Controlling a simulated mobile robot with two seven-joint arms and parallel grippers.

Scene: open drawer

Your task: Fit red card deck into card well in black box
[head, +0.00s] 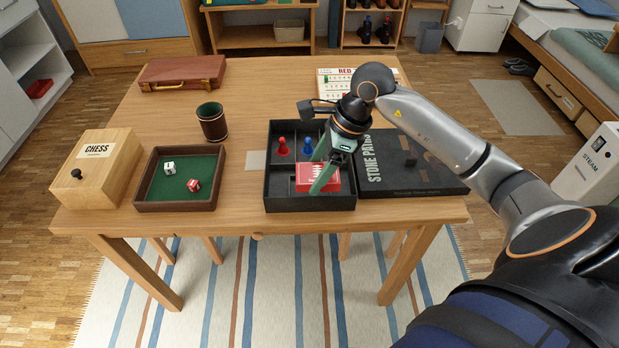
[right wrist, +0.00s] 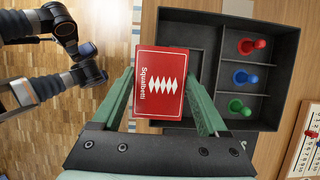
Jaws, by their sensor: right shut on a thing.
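The open black box (head: 312,203) stands near the table's front edge. The deck is over the box's front compartments and hides part of the floor and dividers there. I cannot tell how far above the floor it is. My left gripper is not in view.
The black "Stone Paths" lid (head: 410,175) lies right of the box. A green-lined dice tray (head: 181,190), a dice cup (head: 212,122) and a wooden chess box (head: 95,170) stand to the left. A brown case (head: 183,72) and a white board (head: 335,84) are farther back.

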